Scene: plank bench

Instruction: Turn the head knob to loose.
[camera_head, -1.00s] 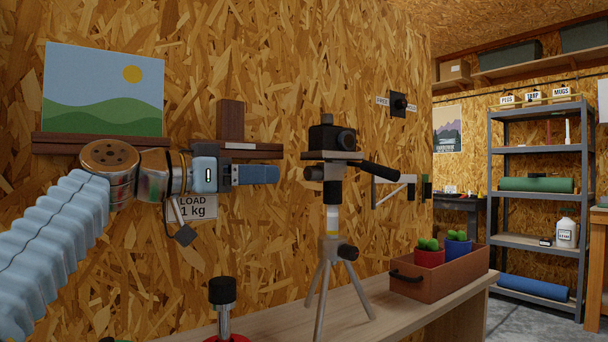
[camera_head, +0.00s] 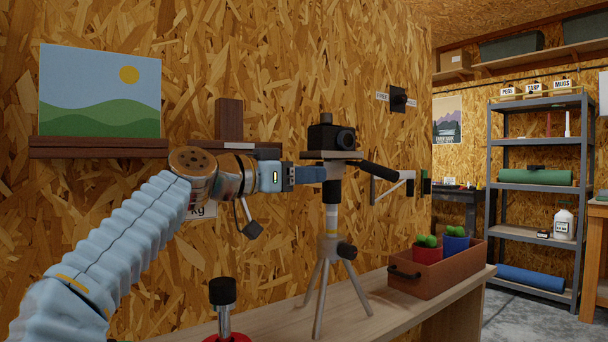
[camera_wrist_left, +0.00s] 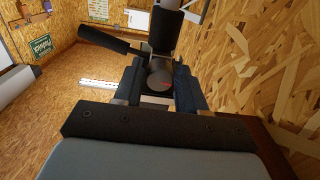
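A camera (camera_head: 331,137) sits on a tripod (camera_head: 326,283) that stands on the bench. The tripod's head carries a black pan handle (camera_head: 380,174), which also shows in the left wrist view (camera_wrist_left: 108,41). My left gripper (camera_head: 322,174) reaches the head's left side, just under the camera plate, and hides the knob there in the head view. In the left wrist view the round dark head knob (camera_wrist_left: 159,77) with a small red mark lies between my fingertips (camera_wrist_left: 160,88). The fingers are apart; whether they touch the knob I cannot tell. My right gripper is not in view.
On the bench (camera_head: 275,322), a wooden box (camera_head: 452,276) with potted cacti stands right of the tripod, and a black-topped object (camera_head: 222,292) stands front left. A wall shelf (camera_head: 95,148) with a picture is behind my left arm. A wall switch (camera_head: 398,99) is further back.

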